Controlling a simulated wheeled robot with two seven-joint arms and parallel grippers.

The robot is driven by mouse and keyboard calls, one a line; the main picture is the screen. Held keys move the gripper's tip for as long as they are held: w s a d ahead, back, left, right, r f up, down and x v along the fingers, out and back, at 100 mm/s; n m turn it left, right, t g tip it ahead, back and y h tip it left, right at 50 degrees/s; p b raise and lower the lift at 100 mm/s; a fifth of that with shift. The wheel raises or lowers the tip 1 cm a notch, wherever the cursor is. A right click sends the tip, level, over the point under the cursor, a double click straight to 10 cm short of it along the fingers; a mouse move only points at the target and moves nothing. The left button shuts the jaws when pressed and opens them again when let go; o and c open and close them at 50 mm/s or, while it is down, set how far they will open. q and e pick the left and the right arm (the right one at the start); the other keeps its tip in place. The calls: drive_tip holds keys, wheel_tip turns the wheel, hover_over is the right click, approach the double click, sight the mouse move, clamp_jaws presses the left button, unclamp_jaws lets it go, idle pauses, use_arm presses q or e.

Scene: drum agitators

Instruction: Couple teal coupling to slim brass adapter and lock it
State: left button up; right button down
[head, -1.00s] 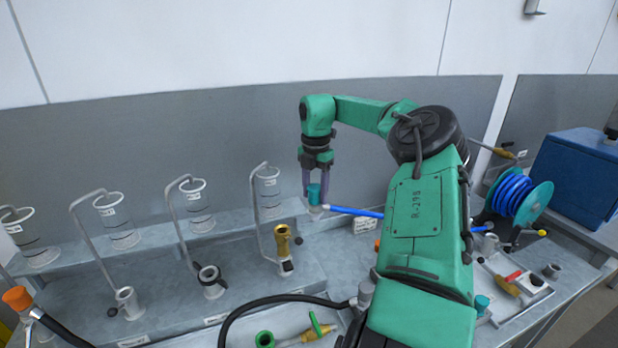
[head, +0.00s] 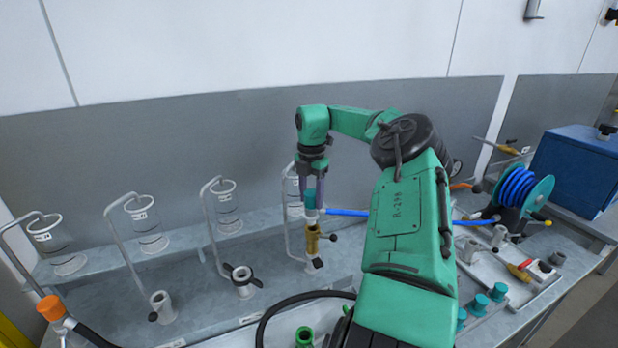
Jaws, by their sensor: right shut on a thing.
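My right gripper (head: 314,190) points down and is shut on the teal coupling (head: 310,198), which has a pale lower end and a blue hose (head: 346,212) running off to the right behind my arm. My left gripper is not in view.
Several clear cylinders with bent pipes stand along the step, including one (head: 225,205) left of the adapter. A grey port with black levers (head: 242,280) is nearby. The blue hose reel (head: 523,190) and a blue box (head: 577,175) stand right. A black hose (head: 300,298) crosses in front.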

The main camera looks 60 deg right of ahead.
sight(312, 208)
drive_tip(key=shift+s+d, duration=0.15)
drive_tip(key=shift+s, duration=0.05)
drive_tip(key=shift+f, duration=0.15)
drive_tip(key=shift+w+f, duration=0.15)
drive_tip(key=shift+f, duration=0.1)
idle(0.3)
drive_tip(key=shift+f, duration=0.15)
drive_tip(key=shift+f+b, duration=0.6)
drive_tip(key=shift+f, duration=0.5)
drive_tip(key=shift+f, duration=0.35)
